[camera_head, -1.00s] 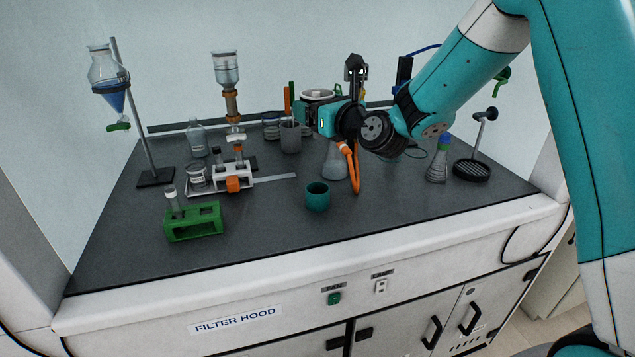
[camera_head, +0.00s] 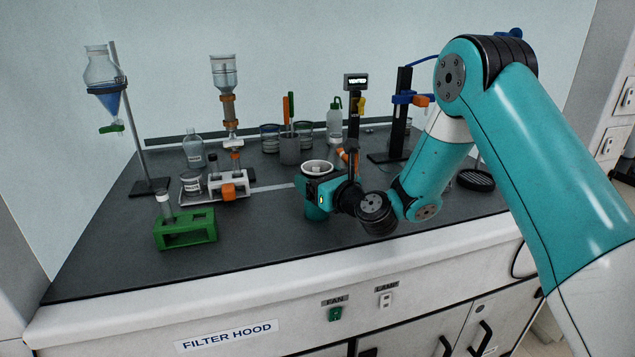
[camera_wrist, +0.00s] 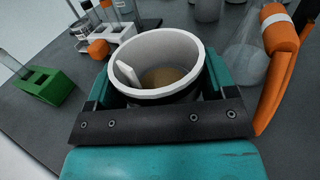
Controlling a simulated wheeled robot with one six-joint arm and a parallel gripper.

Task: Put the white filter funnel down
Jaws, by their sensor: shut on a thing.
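The white filter funnel (camera_head: 317,167) is round with a thick white rim and a dark band below it. In the wrist view the funnel (camera_wrist: 150,48) is upright between my fingers, with a brownish bottom and a small white piece inside. My gripper (camera_head: 318,182) is shut on it; the wrist view also shows my gripper (camera_wrist: 160,82) around its sides.
A flask (camera_wrist: 246,52) with an orange hose (camera_wrist: 276,45) stands close to the right of my gripper. A green rack (camera_head: 187,230) and a white stand with an orange knob (camera_head: 228,191) are to the left. The front bench strip is clear.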

